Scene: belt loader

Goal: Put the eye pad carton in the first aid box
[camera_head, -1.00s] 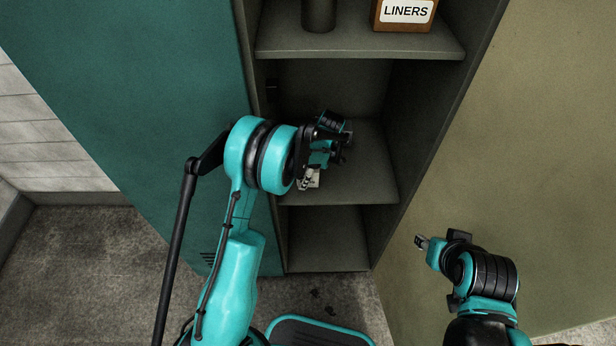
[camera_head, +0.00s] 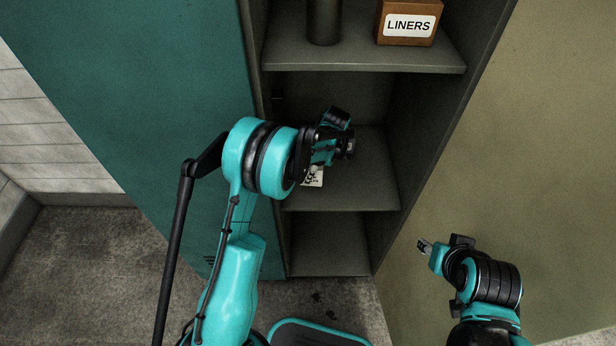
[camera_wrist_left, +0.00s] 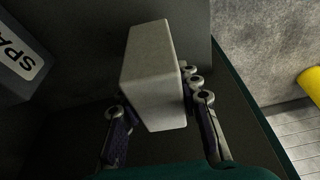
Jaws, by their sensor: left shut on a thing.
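My left gripper (camera_head: 326,152) is inside the cabinet's middle opening, above the shelf. It is shut on a plain pale grey carton (camera_wrist_left: 148,75), which stands up between the fingers in the left wrist view. I see no first aid box.
The open cabinet has a middle shelf (camera_head: 365,185) with bare room right of my left gripper. The upper shelf (camera_head: 360,58) holds a brown LINERS box (camera_head: 408,22) and a dark cylinder (camera_head: 324,20). The left wrist view shows a box labelled "SPA…" (camera_wrist_left: 22,55) and a yellow object (camera_wrist_left: 312,82).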

